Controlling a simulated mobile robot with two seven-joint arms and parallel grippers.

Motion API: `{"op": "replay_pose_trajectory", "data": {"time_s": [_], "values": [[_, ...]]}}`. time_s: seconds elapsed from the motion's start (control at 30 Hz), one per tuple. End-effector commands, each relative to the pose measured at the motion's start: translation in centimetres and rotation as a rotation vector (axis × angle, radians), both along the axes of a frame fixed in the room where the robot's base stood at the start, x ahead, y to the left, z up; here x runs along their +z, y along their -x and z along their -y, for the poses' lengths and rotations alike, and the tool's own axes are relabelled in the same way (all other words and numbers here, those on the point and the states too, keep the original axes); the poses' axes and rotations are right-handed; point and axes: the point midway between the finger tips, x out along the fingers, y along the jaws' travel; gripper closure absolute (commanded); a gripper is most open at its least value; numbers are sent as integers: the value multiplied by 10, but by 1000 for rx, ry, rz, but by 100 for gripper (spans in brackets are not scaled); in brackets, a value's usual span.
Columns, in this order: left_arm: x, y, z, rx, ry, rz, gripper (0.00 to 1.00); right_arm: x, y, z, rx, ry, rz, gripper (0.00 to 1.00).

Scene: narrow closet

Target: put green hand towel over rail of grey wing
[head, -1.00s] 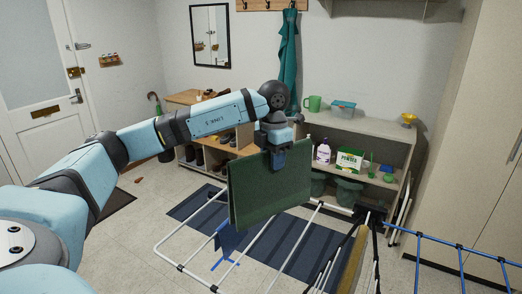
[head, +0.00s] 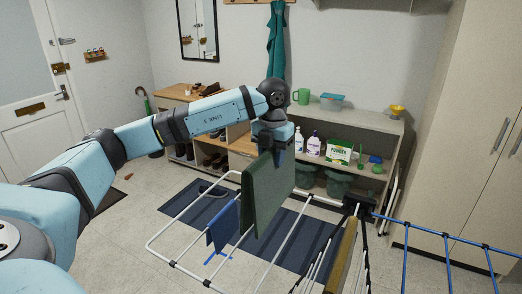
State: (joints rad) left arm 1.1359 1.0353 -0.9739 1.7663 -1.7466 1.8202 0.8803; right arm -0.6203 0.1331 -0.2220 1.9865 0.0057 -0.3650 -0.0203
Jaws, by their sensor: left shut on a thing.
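The green hand towel (head: 268,195) hangs folded from my left gripper (head: 274,150), which is shut on its top edge. The towel is upright and turned partly edge-on. The grey wing (head: 163,260) of the drying rack looks pale, almost white, and spreads out below and around the towel in the picture. The towel hides part of its rails. I cannot tell whether the towel's lower edge touches or passes a rail. A blue cloth (head: 222,225) hangs on the same wing, just left of the towel. My right gripper is out of view.
The rack's blue wing (head: 450,238) extends to the right. An ochre cloth (head: 341,258) hangs on its middle part. A shelf (head: 365,123) with bottles and boxes stands behind, and a tall cupboard (head: 455,120) at right. A striped mat (head: 300,238) lies beneath.

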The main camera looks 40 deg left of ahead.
Motion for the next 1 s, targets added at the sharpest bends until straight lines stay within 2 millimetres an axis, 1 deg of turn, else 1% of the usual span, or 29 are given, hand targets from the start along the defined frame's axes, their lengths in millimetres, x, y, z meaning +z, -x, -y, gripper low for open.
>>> {"op": "replay_pose_trajectory", "data": {"time_s": [0.03, 0.2, 0.4, 0.63, 1.0], "values": [[1, -2, 7, -2, 1, 2, 100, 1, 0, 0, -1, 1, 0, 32], [-3, -6, 26, -2, 1, 1, 100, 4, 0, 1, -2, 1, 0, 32], [-6, -10, 44, -2, 1, 1, 100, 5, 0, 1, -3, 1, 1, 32], [-8, -13, 53, -1, 0, 1, 100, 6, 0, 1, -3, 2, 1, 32], [-9, -13, 54, -1, 0, 1, 100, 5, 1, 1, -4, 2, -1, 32]]}}
